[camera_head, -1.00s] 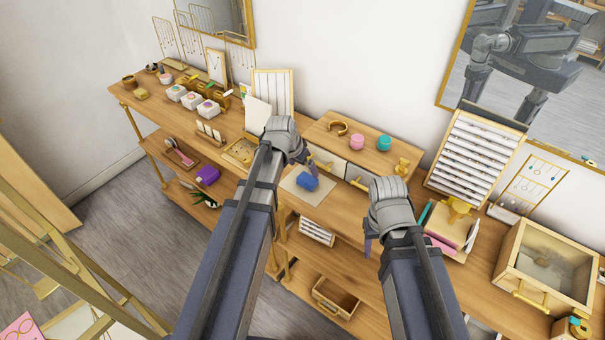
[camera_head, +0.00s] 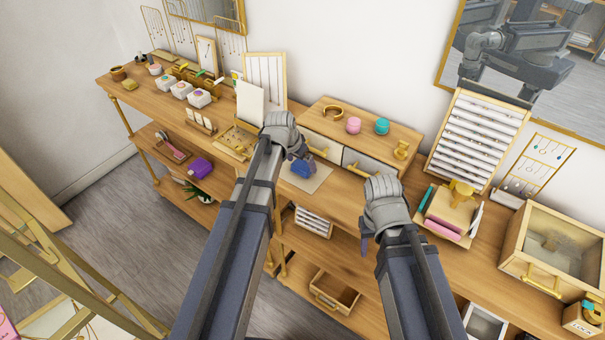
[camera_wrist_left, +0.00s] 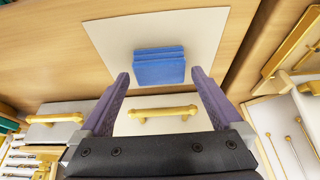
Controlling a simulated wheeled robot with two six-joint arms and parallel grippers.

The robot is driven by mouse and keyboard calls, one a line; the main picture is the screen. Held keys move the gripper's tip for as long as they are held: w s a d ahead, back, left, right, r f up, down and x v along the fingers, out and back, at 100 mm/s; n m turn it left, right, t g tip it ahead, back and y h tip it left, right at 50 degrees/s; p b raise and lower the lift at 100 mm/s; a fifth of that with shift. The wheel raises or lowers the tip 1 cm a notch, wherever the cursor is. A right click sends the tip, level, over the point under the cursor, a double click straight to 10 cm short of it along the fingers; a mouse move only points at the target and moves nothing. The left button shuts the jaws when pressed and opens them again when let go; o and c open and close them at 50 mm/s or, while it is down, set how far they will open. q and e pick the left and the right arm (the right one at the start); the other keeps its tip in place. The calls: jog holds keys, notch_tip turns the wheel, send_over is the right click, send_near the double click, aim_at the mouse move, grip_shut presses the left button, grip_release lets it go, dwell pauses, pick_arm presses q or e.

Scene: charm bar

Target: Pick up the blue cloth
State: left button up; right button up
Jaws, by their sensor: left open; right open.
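The blue cloth (camera_head: 301,169) is folded into a small block and lies on a pale square mat (camera_head: 318,177) on the wooden counter. In the left wrist view the cloth (camera_wrist_left: 159,66) lies just beyond and between the open fingers of my left gripper (camera_wrist_left: 161,82), with no visible contact. In the head view my left gripper (camera_head: 299,156) hangs over the mat's left side and partly hides the cloth. My right gripper (camera_head: 366,240) is at the counter's front edge, to the right of the mat; its fingers are mostly hidden behind its wrist.
A drawer unit with gold handles (camera_head: 330,148) stands right behind the mat. A pegged wooden tray (camera_head: 236,141) is to the left. A pink and teal item stand (camera_head: 449,215) and a glass-topped box (camera_head: 552,244) are on the right.

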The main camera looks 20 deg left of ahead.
aim_at(301, 166)
pick_arm(q)
jog(key=shift+w+d+f, duration=0.1)
jog(key=shift+w+f, duration=0.15)
jog(key=shift+f, duration=0.35)
jog(key=shift+r, duration=0.1)
pick_arm(e)
jog(key=shift+f, duration=0.5)
pick_arm(q)
jog(key=c, duration=1.2)
jog(key=shift+o, duration=0.2)
pick_arm(e)
jog(key=shift+r, duration=0.1)
pick_arm(q)
notch_tip(301, 166, up, 10)
jog(key=p, duration=1)
pick_arm(e)
notch_tip(301, 166, up, 10)
